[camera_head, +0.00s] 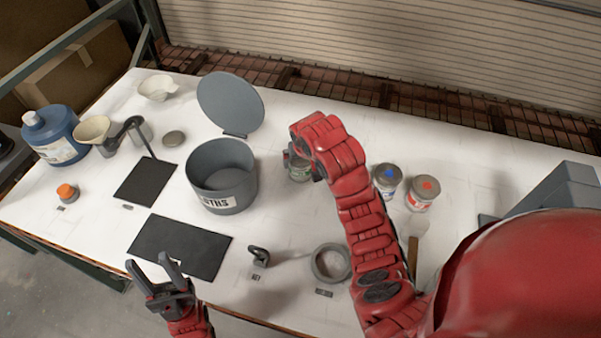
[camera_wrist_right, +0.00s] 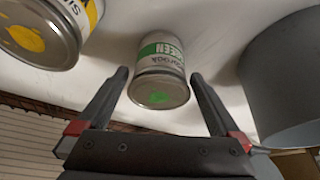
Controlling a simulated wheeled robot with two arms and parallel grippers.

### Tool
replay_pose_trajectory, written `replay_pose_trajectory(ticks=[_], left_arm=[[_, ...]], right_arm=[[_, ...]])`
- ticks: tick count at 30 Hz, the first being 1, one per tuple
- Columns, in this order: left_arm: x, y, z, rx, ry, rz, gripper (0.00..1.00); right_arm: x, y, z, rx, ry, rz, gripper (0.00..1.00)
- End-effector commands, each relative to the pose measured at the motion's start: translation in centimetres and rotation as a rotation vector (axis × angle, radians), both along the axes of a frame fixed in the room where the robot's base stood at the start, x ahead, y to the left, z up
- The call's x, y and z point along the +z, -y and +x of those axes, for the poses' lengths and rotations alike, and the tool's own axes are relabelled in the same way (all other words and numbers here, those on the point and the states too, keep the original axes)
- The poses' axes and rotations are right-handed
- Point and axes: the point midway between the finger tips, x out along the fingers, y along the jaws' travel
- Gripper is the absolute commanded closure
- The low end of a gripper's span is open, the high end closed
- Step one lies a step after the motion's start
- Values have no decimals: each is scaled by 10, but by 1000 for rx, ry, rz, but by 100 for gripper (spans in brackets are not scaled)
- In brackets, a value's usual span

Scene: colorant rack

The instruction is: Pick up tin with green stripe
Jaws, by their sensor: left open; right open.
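The tin with a green stripe (camera_wrist_right: 161,52) stands on the white table; its lid, with a green dab, faces the right wrist camera. In the head view the same green tin (camera_head: 298,173) is partly hidden by my right gripper (camera_head: 303,162). In the right wrist view my right gripper (camera_wrist_right: 160,76) is open, with a fingertip on either side of the tin and a gap showing beside each. I cannot tell whether the fingers touch it. My left gripper (camera_head: 148,262) is open and empty at the table's front left edge.
A tin with a yellow dab (camera_wrist_right: 45,30) is beside the green one. A grey bin (camera_head: 222,190) stands on its other side. Blue-marked (camera_head: 387,178) and red-marked (camera_head: 423,190) tins stand right of my arm. A grey ring (camera_head: 331,263) lies in front.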

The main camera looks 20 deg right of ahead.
Motion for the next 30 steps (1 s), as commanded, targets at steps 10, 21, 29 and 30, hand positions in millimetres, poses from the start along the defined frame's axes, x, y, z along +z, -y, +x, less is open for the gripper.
replay_pose_trajectory(ticks=[10,21,29,30], left_arm=[[-25,0,0,0,0,0,50],[-30,0,0,0,1,0,50],[-30,0,0,0,0,0,50],[-30,0,0,0,0,0,50]], right_arm=[[-41,1,14,1,-3,1,0],[-54,2,22,0,0,1,2],[-54,2,22,0,0,1,49],[-54,2,22,0,0,1,56]])
